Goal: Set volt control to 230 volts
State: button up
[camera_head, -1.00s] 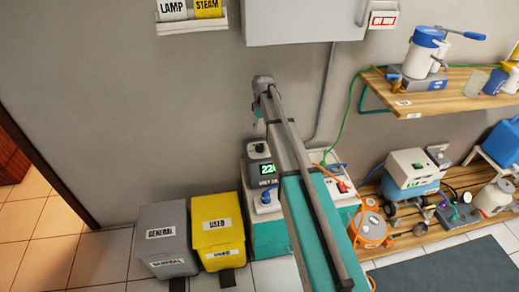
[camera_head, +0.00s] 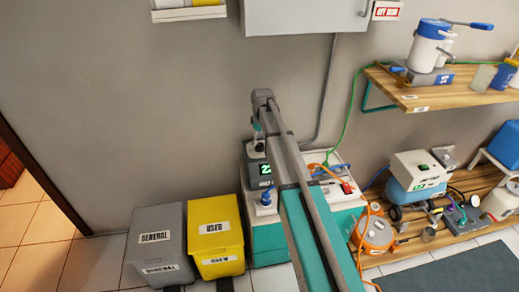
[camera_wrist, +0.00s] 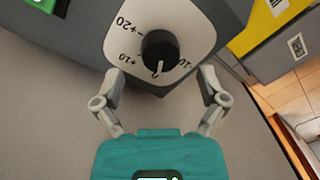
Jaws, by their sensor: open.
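The volt control is a dark grey box (camera_head: 252,178) with a green display (camera_head: 265,169) that my arm partly covers; only a leading "2" reads clearly. In the wrist view a black round knob (camera_wrist: 160,52) sits on a white dial plate (camera_wrist: 190,20) marked +20, +10, 0 and -10. Its white pointer line is at about the 0 mark. A corner of the green display (camera_wrist: 45,4) shows at the top left. My gripper (camera_wrist: 161,88) is open, its two fingers apart on either side below the knob. It holds nothing. In the head view my gripper (camera_head: 258,138) is small, close to the knob.
A grey bin (camera_head: 157,255) and a yellow bin (camera_head: 215,240) stand left of the unit. A blue knob (camera_head: 265,198) is below the display. Orange tubing and an orange round device (camera_head: 372,235) lie to the right.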

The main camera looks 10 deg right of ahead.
aim_at(260, 145)
jog(key=shift+f+b, duration=1.2)
jog(key=shift+f, duration=0.3)
jog(key=shift+s, duration=0.1)
jog(key=c, duration=1.2)
